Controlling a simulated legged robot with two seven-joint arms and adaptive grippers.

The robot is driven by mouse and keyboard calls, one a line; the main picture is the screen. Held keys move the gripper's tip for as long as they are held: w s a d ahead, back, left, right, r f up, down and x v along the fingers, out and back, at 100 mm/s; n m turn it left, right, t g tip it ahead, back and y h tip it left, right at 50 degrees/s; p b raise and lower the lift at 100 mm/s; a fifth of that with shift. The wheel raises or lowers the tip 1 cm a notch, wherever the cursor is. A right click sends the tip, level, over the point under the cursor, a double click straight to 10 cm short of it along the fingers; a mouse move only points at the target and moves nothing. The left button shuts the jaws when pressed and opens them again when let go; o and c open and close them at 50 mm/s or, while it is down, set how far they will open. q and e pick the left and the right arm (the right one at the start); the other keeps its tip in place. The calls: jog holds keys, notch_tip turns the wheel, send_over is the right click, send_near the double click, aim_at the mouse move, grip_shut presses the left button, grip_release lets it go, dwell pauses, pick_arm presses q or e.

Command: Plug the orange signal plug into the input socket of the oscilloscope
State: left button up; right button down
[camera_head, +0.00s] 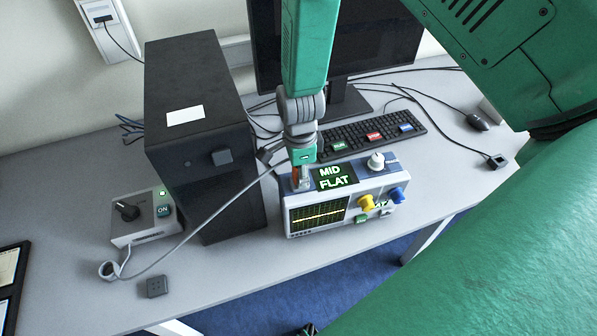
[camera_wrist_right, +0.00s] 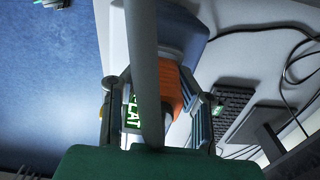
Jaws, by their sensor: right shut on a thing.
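The orange signal plug (camera_wrist_right: 168,88) is between the fingers of my right gripper (camera_wrist_right: 158,105) in the right wrist view, with a thick grey cable (camera_wrist_right: 145,60) crossing in front. In the head view my right gripper (camera_head: 299,170) points down over the left end of the oscilloscope's top, and only a sliver of orange shows there. The oscilloscope (camera_head: 318,214) stands on the table with a lit trace, a "MID FLAT" label, and yellow and blue connectors on its front. The input socket cannot be made out, and I cannot tell whether the plug touches it. My left gripper is not in view.
A black computer tower (camera_head: 195,125) stands close left of the oscilloscope. A grey box (camera_head: 140,228) with an ON button is farther left; a grey cable runs from it to my gripper. A keyboard (camera_head: 372,133) and monitor (camera_head: 385,45) stand behind. The table's front edge is near.

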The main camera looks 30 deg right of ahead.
dwell(0.8)
pick_arm(q)
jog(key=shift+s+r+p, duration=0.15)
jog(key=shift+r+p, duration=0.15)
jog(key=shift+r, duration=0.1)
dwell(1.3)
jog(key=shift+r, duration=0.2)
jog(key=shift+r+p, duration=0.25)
jog(key=shift+p, duration=0.25)
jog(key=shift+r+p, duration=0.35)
dwell(0.6)
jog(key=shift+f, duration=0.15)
dwell(0.4)
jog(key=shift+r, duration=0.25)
dwell(0.8)
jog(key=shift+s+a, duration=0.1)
dwell(0.7)
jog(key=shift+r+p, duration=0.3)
